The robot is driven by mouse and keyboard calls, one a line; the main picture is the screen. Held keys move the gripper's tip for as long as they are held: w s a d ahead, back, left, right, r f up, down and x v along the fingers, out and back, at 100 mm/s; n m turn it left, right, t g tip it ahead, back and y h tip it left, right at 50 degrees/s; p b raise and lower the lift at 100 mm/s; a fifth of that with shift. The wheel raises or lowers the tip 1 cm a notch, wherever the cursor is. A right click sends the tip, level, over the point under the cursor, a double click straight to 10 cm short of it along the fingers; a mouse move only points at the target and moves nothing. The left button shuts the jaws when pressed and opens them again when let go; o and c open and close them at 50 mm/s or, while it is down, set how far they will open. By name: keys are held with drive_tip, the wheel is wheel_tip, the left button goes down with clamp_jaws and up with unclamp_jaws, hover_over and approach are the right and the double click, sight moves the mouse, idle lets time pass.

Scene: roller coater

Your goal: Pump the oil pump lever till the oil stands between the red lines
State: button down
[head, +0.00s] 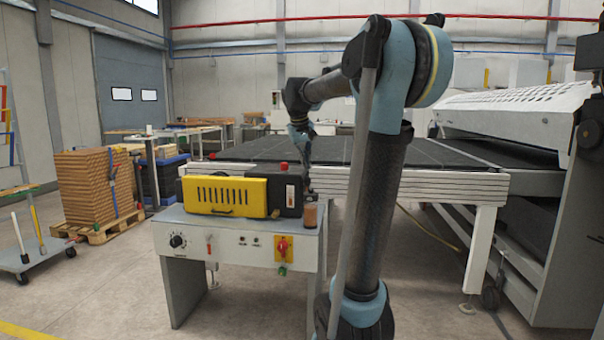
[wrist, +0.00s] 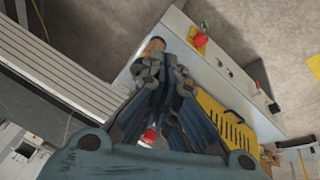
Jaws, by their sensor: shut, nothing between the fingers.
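The oil pump unit is a yellow-and-black box (head: 226,194) on a grey control bench. Its dark right part carries a small gauge (head: 290,192) with an orange-red mark; the oil level and red lines are too small to read. A brown cylindrical grip (head: 310,215), seemingly the pump lever's handle, is at the bench's right edge; it also shows in the wrist view (wrist: 152,47), just beyond my fingertips. My gripper (head: 307,190) points down beside the box's right end, above the grip. In the wrist view my gripper (wrist: 165,70) is shut and empty. Contact with the grip cannot be told.
A red cap (head: 283,165) tops the black part; it shows between my fingers' bases in the wrist view (wrist: 149,135). The bench front (head: 210,242) has a dial and a red-yellow switch (head: 283,248). A long conveyor table (head: 420,185) stands close behind.

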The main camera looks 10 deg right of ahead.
drive_tip(key=w+a+r, duration=0.1)
drive_tip(key=w+r, duration=0.1)
drive_tip(key=w, duration=0.4)
drive_tip(key=w+a+r, duration=0.1)
drive_tip(key=w+r, duration=0.2)
drive_tip(key=w, duration=0.3)
drive_tip(key=shift+w+a+t+h, duration=0.15)
drive_tip(key=shift+a+t+h, duration=0.15)
drive_tip(key=shift+t+h, duration=0.1)
drive_tip(key=shift+f, duration=0.15)
drive_tip(key=d+f, duration=0.3)
drive_tip(key=f, duration=0.8)
drive_tip(key=shift+w+d, duration=0.2)
drive_tip(key=shift+w, duration=0.05)
drive_tip(key=shift+s+f, duration=0.1)
